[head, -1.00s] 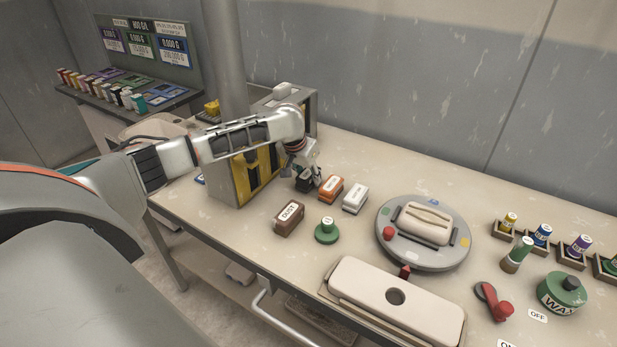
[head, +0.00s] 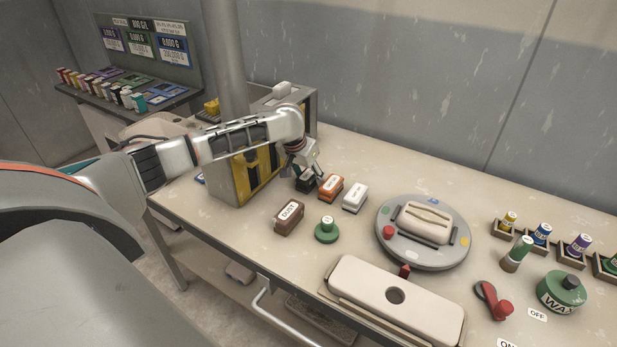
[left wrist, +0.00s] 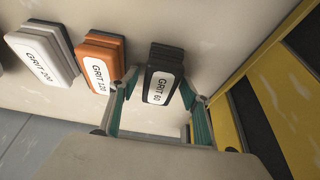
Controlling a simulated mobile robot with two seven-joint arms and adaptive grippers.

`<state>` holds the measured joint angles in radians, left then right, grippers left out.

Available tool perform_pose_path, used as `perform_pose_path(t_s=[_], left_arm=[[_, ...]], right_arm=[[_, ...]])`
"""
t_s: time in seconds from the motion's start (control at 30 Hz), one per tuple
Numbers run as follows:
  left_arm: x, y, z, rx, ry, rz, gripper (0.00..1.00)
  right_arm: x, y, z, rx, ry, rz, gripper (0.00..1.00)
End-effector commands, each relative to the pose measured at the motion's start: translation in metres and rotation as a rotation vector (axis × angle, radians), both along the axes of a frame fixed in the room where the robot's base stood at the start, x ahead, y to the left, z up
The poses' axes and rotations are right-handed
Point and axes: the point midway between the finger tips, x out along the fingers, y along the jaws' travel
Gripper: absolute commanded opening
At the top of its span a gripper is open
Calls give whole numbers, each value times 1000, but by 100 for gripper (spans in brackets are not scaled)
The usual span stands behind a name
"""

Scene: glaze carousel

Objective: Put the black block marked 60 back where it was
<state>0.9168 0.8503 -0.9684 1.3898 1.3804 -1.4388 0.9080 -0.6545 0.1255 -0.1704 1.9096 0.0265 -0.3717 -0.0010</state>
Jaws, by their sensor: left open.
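The black block (head: 305,184) marked GRIT 60 stands on the table at the left end of a row of blocks. It also shows in the left wrist view (left wrist: 163,84), with its white label facing the camera. My left gripper (head: 304,172) is directly over it, pointing down. My right gripper is not in view.
The orange GRIT 120 block (head: 331,187) stands close beside the black one, then the white GRIT 200 block (head: 355,198). A yellow-and-grey cabinet (head: 229,184) is close on the left. A brown DUST block (head: 289,217) and green knob (head: 327,231) are in front.

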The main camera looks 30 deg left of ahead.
Motion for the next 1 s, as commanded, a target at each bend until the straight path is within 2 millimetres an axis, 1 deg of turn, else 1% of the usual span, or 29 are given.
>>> perform_pose_path(t_s=[0.17, 0.4, 0.53, 0.7, 1.0], left_arm=[[-11, 1, 28, 2, -4, -1, 47], [-30, -1, 73, 1, -3, -1, 47], [-38, -1, 92, 1, -3, -1, 47], [-44, -2, 105, 1, -1, 0, 47], [-45, -2, 107, 0, 0, 0, 47]], right_arm=[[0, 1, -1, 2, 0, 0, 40], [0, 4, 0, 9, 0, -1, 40], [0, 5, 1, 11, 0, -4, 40], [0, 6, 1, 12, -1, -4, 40], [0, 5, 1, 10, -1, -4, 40]])
